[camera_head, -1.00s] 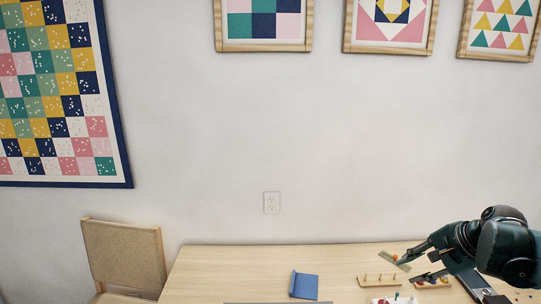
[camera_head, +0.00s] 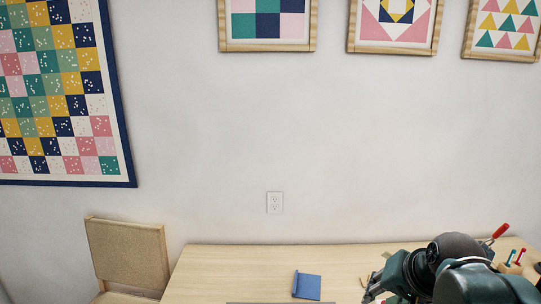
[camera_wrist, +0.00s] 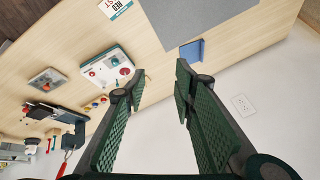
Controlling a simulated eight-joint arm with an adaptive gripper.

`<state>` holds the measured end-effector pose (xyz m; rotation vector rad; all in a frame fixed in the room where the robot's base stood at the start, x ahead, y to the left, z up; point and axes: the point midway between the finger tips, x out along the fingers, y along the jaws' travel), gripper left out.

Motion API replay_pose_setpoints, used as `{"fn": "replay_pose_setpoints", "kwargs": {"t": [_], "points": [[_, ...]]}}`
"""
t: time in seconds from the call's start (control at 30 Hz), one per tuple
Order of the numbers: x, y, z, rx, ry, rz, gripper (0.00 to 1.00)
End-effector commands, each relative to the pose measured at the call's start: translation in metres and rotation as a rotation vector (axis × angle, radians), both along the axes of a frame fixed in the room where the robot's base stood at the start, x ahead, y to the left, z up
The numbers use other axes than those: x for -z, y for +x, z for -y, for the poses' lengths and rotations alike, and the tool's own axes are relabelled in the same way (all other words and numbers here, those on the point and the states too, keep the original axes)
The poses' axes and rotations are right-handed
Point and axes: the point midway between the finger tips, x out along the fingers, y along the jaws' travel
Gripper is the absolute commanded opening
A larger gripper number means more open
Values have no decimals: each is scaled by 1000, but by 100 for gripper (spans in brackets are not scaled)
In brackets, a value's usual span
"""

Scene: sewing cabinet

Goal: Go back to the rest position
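My gripper (camera_wrist: 160,82) is open in the wrist view, its two green ridged fingers apart with nothing between them. It is above the pale wooden table (camera_head: 230,270). Beyond the fingertips lie a blue folded item (camera_wrist: 192,50) and a grey mat (camera_wrist: 205,20). In the head view my arm fills the lower right corner, and only a small part of the gripper shows near the bottom edge. The blue item (camera_head: 307,286) lies clear of it to the left.
A white device with red knobs (camera_wrist: 110,68), a small tray (camera_wrist: 46,80), a dark machine (camera_wrist: 55,112) and a red-handled tool (camera_wrist: 64,165) are at the left in the wrist view. A chair (camera_head: 127,252) stands left of the table. The wall outlet (camera_head: 275,203) is behind.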

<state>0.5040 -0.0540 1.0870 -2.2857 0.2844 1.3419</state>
Motion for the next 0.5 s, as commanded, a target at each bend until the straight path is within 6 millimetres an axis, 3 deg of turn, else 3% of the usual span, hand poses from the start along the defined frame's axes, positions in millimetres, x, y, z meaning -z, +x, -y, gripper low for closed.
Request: {"fn": "replay_pose_setpoints", "kwargs": {"t": [0.5], "points": [[6,-55,-47,-329,-264,86,27]]}}
